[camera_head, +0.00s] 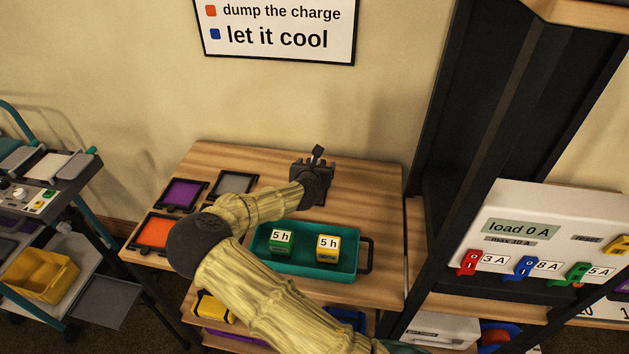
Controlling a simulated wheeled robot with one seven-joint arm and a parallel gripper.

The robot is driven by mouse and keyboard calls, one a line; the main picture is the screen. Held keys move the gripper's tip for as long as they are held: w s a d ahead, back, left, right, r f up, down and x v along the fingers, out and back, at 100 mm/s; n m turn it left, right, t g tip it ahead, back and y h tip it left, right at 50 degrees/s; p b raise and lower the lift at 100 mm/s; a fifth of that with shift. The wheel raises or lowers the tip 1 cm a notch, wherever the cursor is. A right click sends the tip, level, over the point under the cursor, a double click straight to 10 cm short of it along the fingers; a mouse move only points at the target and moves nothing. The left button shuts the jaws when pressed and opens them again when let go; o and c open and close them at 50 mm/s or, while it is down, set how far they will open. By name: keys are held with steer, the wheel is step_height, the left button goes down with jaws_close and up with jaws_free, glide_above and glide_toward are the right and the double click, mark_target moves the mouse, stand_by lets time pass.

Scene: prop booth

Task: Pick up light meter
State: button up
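My gripper (312,168) is over the back part of the wooden table (365,195), to the right of the grey-framed tray. It is seen from behind, and my arm crosses in front of it. A small dark piece sticks up past its end; I cannot tell if this is a finger or part of another thing. Whether the fingers are open or shut does not show. I cannot make out a light meter for certain anywhere in view; it may be hidden by my gripper or arm.
A teal tray (345,274) on the table holds a green block (281,243) and a yellow block (327,248), both marked "5 h". Purple (183,193), grey (235,182) and orange (156,232) framed panels lie at left. A dark shelf with a load panel (545,245) stands at right.

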steer(key=c, duration=1.3)
step_height(320, 180, up, 10)
steer(key=shift+r, duration=0.1)
stand_by(0.3)
